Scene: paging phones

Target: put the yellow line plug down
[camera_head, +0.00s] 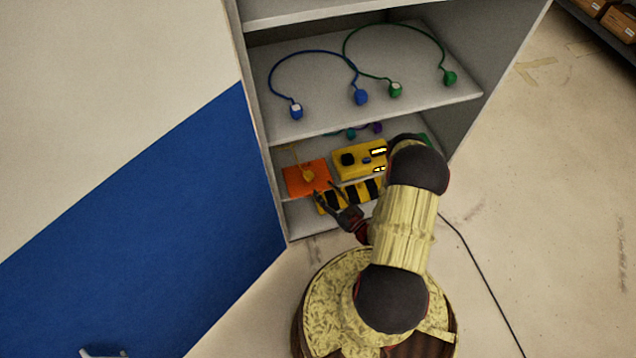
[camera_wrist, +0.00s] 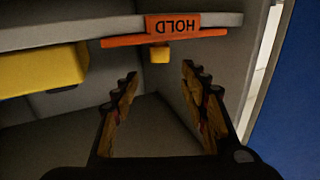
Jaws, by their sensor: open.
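The yellow line plug (camera_head: 307,175) stands on an orange plate (camera_head: 293,186) on the lower shelf, at its left end. The wrist view appears upside down; there the yellow plug (camera_wrist: 160,54) shows against the orange plate (camera_wrist: 122,41), whose front tab reads HOLD. My gripper (camera_head: 326,189) is open and empty, in front of the plate and a little to its right. In the wrist view its two fingers (camera_wrist: 159,72) are spread, with the plug between and beyond the tips, apart from both.
A yellow phone box (camera_head: 345,172) stands right of the plate, above a black-and-yellow striped strip (camera_head: 366,190). The shelf above (camera_head: 330,118) holds a blue cord (camera_head: 302,54) and a green cord (camera_head: 400,28) with plugs. The cabinet's left side wall is close to the plate.

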